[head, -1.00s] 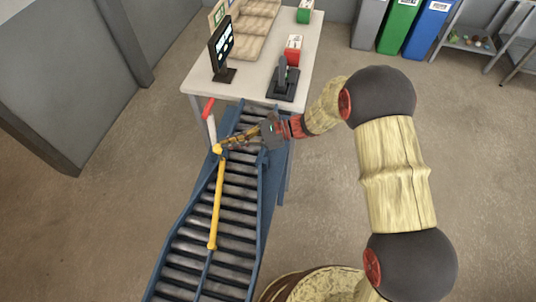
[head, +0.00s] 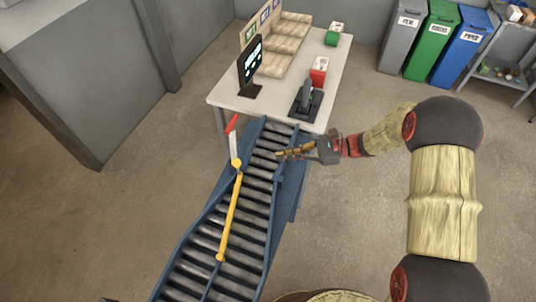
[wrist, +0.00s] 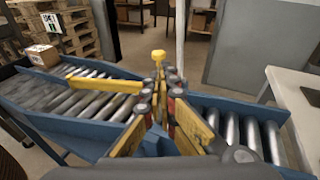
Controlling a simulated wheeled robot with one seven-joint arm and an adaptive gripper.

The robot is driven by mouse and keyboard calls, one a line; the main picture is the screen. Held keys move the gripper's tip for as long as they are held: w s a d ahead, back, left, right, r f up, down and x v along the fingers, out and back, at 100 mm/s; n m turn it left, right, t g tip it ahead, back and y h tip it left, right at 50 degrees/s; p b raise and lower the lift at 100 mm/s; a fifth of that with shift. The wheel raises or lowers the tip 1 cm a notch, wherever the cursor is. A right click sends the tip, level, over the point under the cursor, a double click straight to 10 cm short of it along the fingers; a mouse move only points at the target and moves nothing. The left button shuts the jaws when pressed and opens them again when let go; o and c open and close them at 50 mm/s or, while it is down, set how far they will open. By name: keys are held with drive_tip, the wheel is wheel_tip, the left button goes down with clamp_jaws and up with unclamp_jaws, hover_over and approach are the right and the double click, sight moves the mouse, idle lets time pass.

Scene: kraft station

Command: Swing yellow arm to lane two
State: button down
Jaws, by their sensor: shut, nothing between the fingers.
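The yellow arm (head: 229,218) lies lengthwise over the roller conveyor (head: 255,200), from a yellow pivot (head: 238,165) at the left rail to a tip near the divider. A red-and-white upright (head: 233,140) stands by the pivot. The yellow arm (wrist: 105,85) also shows in the wrist view, left of my fingers, with the pivot's yellow cap (wrist: 158,57) just beyond them. My gripper (head: 280,154) is shut and empty above the right side of the conveyor, apart from the arm. I see no lane numbers.
A blue divider (head: 209,278) splits the near rollers into two lanes. A small box (wrist: 42,55) is at the conveyor's far left in the wrist view. A table (head: 225,95) with a screen (head: 250,68) and a black device (head: 305,100) stands at the far end. Open floor lies to the right.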

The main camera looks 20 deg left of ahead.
drive_tip(key=shift+v, duration=1)
drive_tip(key=s+d+f+h, duration=0.1)
drive_tip(key=f, duration=0.1)
drive_tip(key=s+f+n+h, duration=0.1)
drive_tip(key=s+f, duration=0.1)
drive_tip(key=s+d+f+n+h, duration=0.1)
drive_tip(key=shift+s+d+f+g, duration=0.3)
drive_tip(key=shift+s+d+f, duration=0.05)
drive_tip(key=shift+s+f, duration=0.05)
drive_tip(key=s+d+r+n+t+h, duration=0.3)
drive_tip(key=s+d+r+n+h, duration=0.3)
drive_tip(key=d, duration=0.4)
drive_tip(key=s+d+r+n+t+h, duration=0.3)
drive_tip(key=s+d+r+n+h, duration=0.25)
drive_tip(key=d+r, duration=0.45)
drive_tip(key=s+d+r+t, duration=0.2)
drive_tip(key=r, duration=0.3)
drive_tip(key=s+d+r+t, duration=0.2)
drive_tip(key=s+r+t, duration=0.1)
drive_tip(key=r, duration=0.2)
drive_tip(key=shift+s+d+h, duration=0.15)
drive_tip(key=shift+d+h, duration=0.1)
drive_tip(key=shift+h, duration=0.1)
